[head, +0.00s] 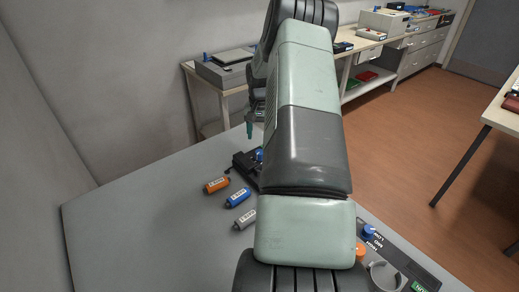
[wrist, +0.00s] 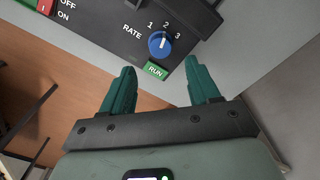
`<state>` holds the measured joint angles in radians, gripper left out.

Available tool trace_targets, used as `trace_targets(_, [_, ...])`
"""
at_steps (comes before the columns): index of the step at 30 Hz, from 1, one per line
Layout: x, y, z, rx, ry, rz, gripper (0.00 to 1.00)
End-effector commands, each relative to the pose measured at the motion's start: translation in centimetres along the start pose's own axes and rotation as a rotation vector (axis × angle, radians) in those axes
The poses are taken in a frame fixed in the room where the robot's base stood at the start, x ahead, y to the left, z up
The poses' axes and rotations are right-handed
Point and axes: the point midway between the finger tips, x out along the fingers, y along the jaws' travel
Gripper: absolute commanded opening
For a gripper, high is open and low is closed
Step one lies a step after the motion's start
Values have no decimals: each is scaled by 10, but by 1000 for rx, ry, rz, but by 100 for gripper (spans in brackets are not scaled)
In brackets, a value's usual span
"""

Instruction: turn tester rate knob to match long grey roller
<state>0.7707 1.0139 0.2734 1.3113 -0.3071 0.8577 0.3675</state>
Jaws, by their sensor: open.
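The tester's blue rate knob (wrist: 159,44) shows in the wrist view, with 1, 2 and 3 printed around it. Its white mark appears to point up towards 2, though it is small. The dark tester (head: 245,167) is partly hidden behind my arm in the head view. A grey roller (head: 244,219) lies on the table near blue and orange ones; its printed label is too small to read. My gripper (wrist: 160,66) is open and empty, its teal fingertips apart just below the knob in the picture. It also shows beside the tester in the head view (head: 249,131).
A green RUN label (wrist: 155,71) sits below the knob, and a red switch (wrist: 45,6) at upper left. Blue (head: 238,198) and orange (head: 216,185) rollers lie nearby. The table's left side (head: 130,220) is clear.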

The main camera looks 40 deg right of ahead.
Motion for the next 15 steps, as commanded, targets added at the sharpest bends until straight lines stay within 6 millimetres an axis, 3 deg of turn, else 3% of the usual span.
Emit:
trace_targets(7, [49, 0, 1, 0, -3, 0, 61])
trace_targets(15, [74, 0, 0, 1, 0, 0, 61])
